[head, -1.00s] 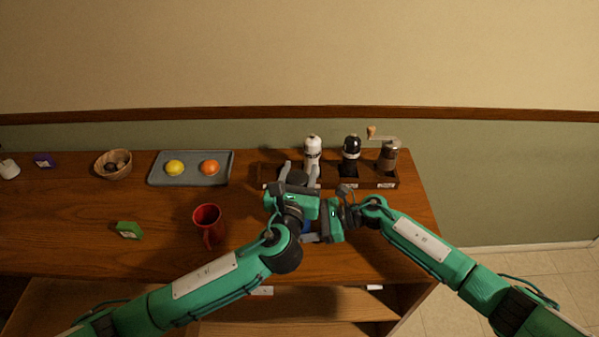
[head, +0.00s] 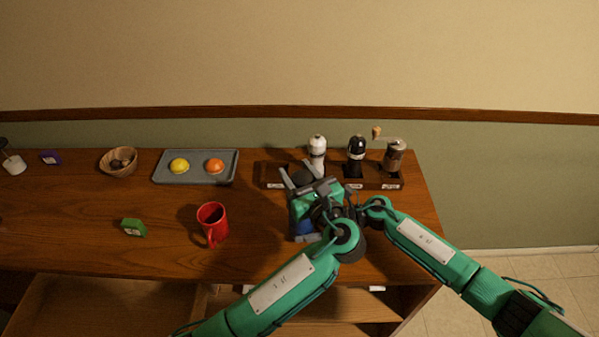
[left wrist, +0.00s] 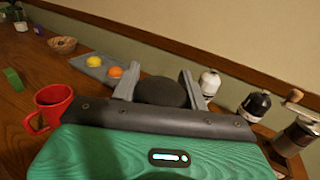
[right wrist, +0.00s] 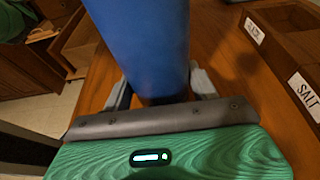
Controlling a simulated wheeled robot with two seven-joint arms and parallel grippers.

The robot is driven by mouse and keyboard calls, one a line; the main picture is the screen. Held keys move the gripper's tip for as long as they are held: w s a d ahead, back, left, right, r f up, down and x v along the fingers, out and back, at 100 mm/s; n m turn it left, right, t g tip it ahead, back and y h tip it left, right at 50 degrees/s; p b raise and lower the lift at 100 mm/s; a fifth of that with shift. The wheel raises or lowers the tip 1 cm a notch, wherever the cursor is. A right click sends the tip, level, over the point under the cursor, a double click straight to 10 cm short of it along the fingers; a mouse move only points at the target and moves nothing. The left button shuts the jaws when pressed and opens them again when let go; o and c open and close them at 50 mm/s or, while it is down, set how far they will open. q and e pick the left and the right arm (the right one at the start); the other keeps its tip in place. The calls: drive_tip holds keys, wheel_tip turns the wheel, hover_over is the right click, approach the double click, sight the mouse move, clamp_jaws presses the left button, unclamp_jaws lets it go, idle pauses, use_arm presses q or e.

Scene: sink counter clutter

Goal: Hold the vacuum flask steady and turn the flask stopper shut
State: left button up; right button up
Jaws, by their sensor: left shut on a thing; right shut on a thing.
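The vacuum flask is a blue cylinder (right wrist: 140,45) that fills the upper middle of the right wrist view. In the head view it is mostly hidden behind my arms, with some blue (head: 305,226) showing. My right gripper (right wrist: 160,88) is shut around the flask body. The flask stopper (left wrist: 162,92) is dark and round in the left wrist view, between the two grey fingers of my left gripper (left wrist: 160,86). My left gripper is shut on it, above the right one. The seam between stopper and flask is hidden.
A wooden rack (head: 270,176) with a white mill (head: 317,150), a black mill (head: 356,150) and a hand grinder (head: 394,157) stands close behind. A red mug (head: 211,222) is to the left. A tray (head: 196,180) with fruit and a green box (head: 133,228) lie farther left.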

use_arm(q)
drive_tip(key=shift+a+n+g+y, duration=0.1)
drive_tip(key=shift+n+g+y, duration=0.35)
drive_tip(key=shift+y, duration=0.25)
drive_tip(key=o, duration=1)
drive_tip(key=shift+t+h, duration=0.25)
drive_tip(key=shift+h, duration=0.05)
